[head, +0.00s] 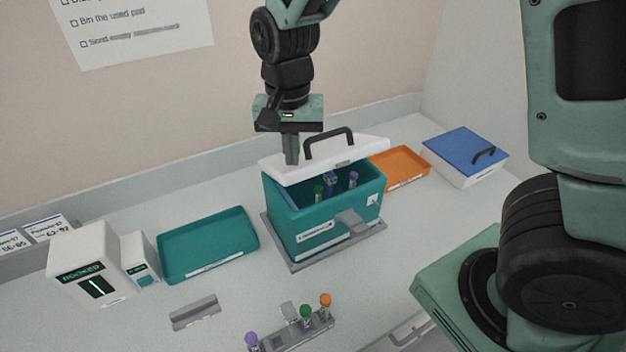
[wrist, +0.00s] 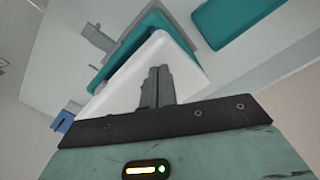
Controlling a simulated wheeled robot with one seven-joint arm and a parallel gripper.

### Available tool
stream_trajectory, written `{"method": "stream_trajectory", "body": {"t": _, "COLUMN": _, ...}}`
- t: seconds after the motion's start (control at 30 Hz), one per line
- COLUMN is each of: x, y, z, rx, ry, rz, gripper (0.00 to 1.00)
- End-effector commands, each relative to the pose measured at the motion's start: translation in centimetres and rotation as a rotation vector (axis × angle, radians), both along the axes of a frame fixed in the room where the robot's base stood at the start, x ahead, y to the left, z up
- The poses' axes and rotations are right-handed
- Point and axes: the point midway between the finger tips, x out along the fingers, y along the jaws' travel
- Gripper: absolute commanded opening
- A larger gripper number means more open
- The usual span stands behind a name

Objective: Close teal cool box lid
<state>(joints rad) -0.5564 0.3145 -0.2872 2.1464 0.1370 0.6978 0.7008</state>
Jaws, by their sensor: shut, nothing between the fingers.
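The teal cool box (head: 318,226) stands on a grey base plate on the counter. Its white lid (head: 359,150) with a black handle is partly open, tilted up, leaving a gap at the front. Inside the box, tubes with green and purple caps show through the gap. My gripper (head: 291,158) is shut and empty, pointing down at the lid's left part; I cannot tell whether its tips touch the lid. In the wrist view, the shut fingers (wrist: 157,88) lie over the white lid (wrist: 125,80), with the teal box (wrist: 152,24) beyond its edge.
A teal tray (head: 208,246) lies left of the box, an orange tray (head: 403,165) behind right, and a blue-lidded white box (head: 465,157) farther right. A tube rack (head: 295,333) with capped tubes stands in front. A white device (head: 88,262) is at left.

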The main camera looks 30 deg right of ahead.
Motion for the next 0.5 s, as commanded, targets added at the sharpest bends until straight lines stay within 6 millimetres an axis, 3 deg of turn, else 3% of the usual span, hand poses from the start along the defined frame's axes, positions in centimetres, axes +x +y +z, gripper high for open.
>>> {"method": "stream_trajectory", "body": {"t": 0.23, "x": -0.2, "y": 0.0, "z": -0.4, "rx": 0.000, "ry": 0.000, "rz": 0.000, "gripper": 0.00}}
{"method": "stream_trajectory", "body": {"t": 0.5, "x": -1.3, "y": 0.0, "z": -2.3, "rx": 0.000, "ry": 0.000, "rz": 0.000, "gripper": 0.00}}
